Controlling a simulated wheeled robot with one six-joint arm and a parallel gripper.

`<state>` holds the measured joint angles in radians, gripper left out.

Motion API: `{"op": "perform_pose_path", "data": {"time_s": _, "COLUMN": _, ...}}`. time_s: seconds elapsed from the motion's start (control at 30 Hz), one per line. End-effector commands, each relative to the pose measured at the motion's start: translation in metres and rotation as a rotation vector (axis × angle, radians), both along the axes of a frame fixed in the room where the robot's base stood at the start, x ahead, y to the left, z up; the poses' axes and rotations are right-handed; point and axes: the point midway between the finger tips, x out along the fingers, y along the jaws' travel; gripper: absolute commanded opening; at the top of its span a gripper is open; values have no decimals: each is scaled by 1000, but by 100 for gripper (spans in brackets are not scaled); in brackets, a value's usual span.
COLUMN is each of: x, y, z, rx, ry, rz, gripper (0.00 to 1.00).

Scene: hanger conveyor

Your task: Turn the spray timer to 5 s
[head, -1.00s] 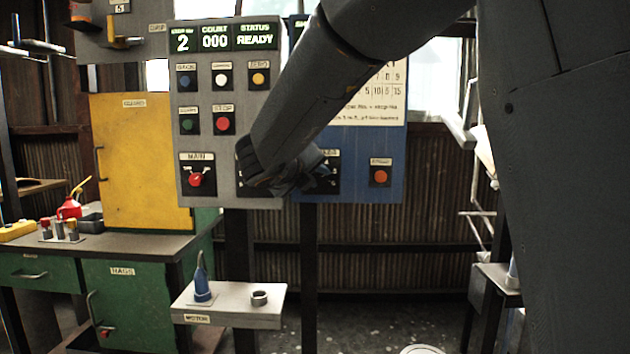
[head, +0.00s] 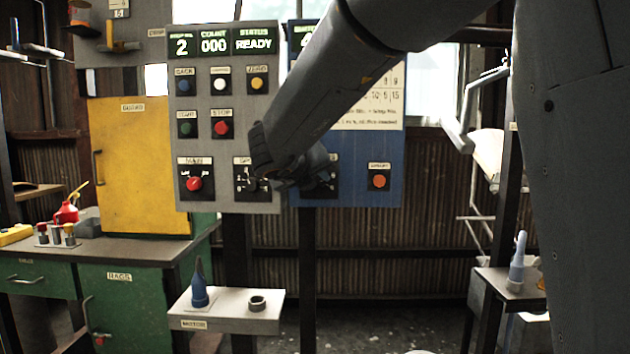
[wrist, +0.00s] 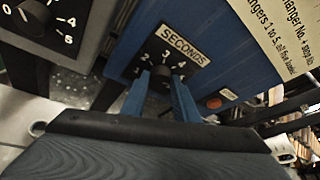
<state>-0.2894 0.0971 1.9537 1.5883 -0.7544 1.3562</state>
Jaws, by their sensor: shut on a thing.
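The spray timer is the black dial plate marked SECONDS (wrist: 182,45) on the blue panel, with 1, 2, 3 and 4 showing in the wrist view. Its dark knob (wrist: 160,77) sits between the two blue fingers of my gripper (wrist: 161,88), which is shut on it. Where the 5 mark is and which way the knob points cannot be made out. In the head view my gripper (head: 305,172) and forearm cover most of the timer plate (head: 327,188) on the blue panel (head: 360,170).
The grey panel (head: 225,105) to the left carries several buttons, a red main switch (head: 194,184) and another dial (head: 241,183) close beside my gripper. An orange button (head: 379,181) is right of the timer. A small shelf (head: 230,322) stands below.

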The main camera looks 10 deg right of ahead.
Motion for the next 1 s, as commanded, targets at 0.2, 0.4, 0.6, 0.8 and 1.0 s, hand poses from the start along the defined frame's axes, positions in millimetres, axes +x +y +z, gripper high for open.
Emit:
{"op": "perform_pose_path", "data": {"time_s": 0.2, "x": 0, "y": 0, "z": 0, "rx": -1, "ry": 1, "rz": -1, "gripper": 46}}
{"op": "perform_pose_path", "data": {"time_s": 0.4, "x": 0, "y": 1, "z": 0, "rx": -1, "ry": 0, "rz": 0, "gripper": 46}}
{"op": "perform_pose_path", "data": {"time_s": 0.6, "x": -14, "y": 9, "z": 7, "rx": -1, "ry": -1, "rz": 4, "gripper": 46}}
{"op": "perform_pose_path", "data": {"time_s": 0.8, "x": -41, "y": 25, "z": 19, "rx": -1, "ry": -1, "rz": 2, "gripper": 46}}
{"op": "perform_pose_path", "data": {"time_s": 1.0, "x": -59, "y": 35, "z": 26, "rx": -1, "ry": 0, "rz": 1, "gripper": 46}}
